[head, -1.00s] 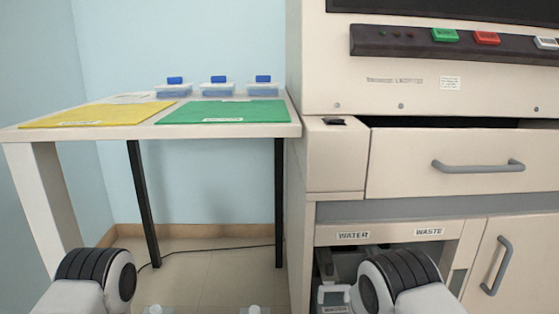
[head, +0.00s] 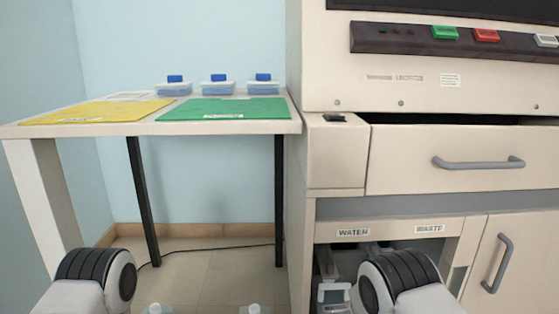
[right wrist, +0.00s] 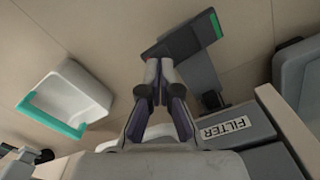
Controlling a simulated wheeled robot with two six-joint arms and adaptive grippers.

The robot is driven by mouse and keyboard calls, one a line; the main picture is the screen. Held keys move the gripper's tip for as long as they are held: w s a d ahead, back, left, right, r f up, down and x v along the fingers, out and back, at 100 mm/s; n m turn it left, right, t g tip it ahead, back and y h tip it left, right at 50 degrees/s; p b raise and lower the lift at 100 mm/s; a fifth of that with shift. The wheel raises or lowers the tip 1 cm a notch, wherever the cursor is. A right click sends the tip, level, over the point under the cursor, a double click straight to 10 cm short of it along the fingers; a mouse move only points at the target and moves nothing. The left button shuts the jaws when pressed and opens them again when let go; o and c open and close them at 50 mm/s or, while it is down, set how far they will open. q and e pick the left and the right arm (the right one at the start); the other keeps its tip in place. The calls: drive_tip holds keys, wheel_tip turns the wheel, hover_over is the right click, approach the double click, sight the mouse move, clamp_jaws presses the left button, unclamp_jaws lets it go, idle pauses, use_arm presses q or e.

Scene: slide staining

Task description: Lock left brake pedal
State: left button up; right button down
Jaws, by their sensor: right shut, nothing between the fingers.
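In the right wrist view, a dark grey plate with a green strip (right wrist: 168,45) lies beyond my fingertips, joined to a grey arm; it looks like a pedal, but I cannot tell whether it is the left brake pedal or whether it is locked. My right gripper (right wrist: 153,72) is shut and empty, its tips close to the plate's lower left edge in the picture; I cannot tell if they touch. My left gripper is out of view.
A grey block labelled FILTER (right wrist: 222,127) is right of the gripper. A white tray with a green edge (right wrist: 75,92) lies left. The machine's drawer (head: 440,162) is slightly open, above an open bay labelled WATER and WASTE. A table (head: 155,129) stands left.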

drive_tip(key=shift+f, duration=0.1)
wheel_tip(320, 180, up, 4)
drive_tip(key=p, duration=0.3)
drive_tip(key=shift+f, duration=0.25)
wheel_tip(320, 180, up, 4)
drive_tip(key=p, duration=0.4)
drive_tip(key=shift+r, duration=0.25)
